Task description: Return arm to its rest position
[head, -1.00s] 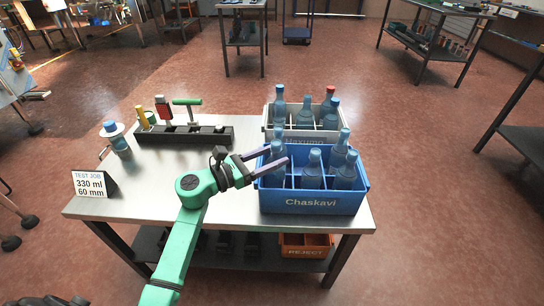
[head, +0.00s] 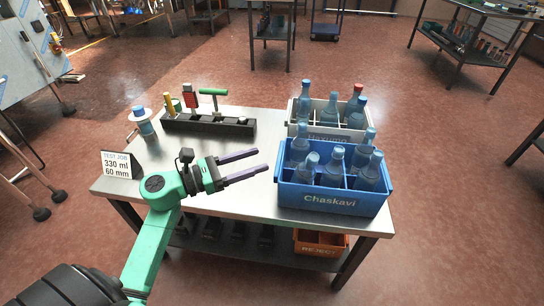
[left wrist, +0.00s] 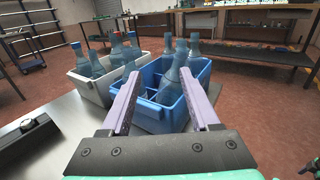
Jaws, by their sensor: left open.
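My left gripper (head: 250,166) is open and empty above the steel table, to the left of the blue Chaskavi crate (head: 331,200). Its two purple fingers point right and stay apart from the crate in the head view. In the left wrist view, the open fingers (left wrist: 163,106) frame the blue crate (left wrist: 160,118) ahead, with nothing between them. The crate holds several bluish bottles (head: 333,165).
A grey crate (head: 323,133) with several bottles, one red-capped, stands behind the blue crate. A black rack (head: 208,123) holds tools at the back left. A test job sign (head: 118,165) stands at the left edge. An orange reject bin (head: 320,243) sits on the lower shelf.

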